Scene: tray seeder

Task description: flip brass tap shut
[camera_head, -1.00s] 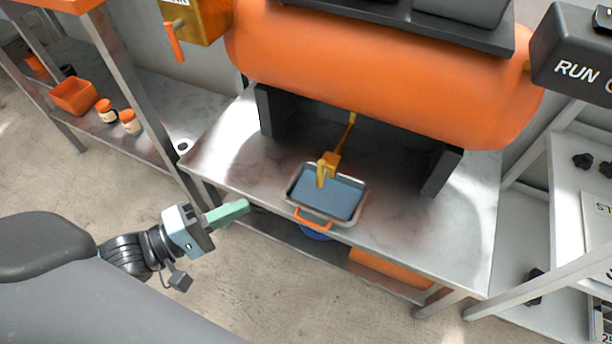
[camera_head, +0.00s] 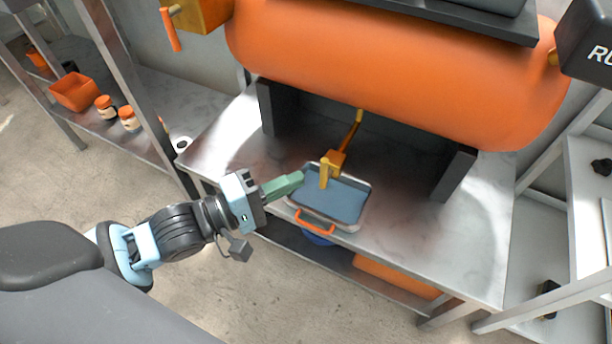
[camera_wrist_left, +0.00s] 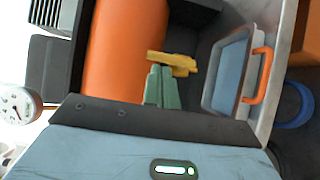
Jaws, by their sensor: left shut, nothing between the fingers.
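The brass tap (camera_head: 335,160) hangs below the orange tank, over a metal tray with an orange handle. Its lever points down toward the tray in the head view. In the left wrist view the tap (camera_wrist_left: 172,62) lies just beyond the fingertips. My left gripper (camera_head: 300,178) has green fingers that are shut and empty. It is at the tray's left edge, just left of the tap's lever, with a small gap showing in the head view. In the left wrist view the fingers (camera_wrist_left: 162,72) overlap the tap's outline, and I cannot tell whether they touch it. My right gripper is not in view.
The tray (camera_head: 356,226) holds blue-grey content and sits on a metal bench (camera_head: 440,245). The orange tank (camera_head: 400,80) rests on dark supports above. An orange bin (camera_head: 76,92) and two jars stand on a shelf at left. A gauge (camera_wrist_left: 18,104) shows in the wrist view.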

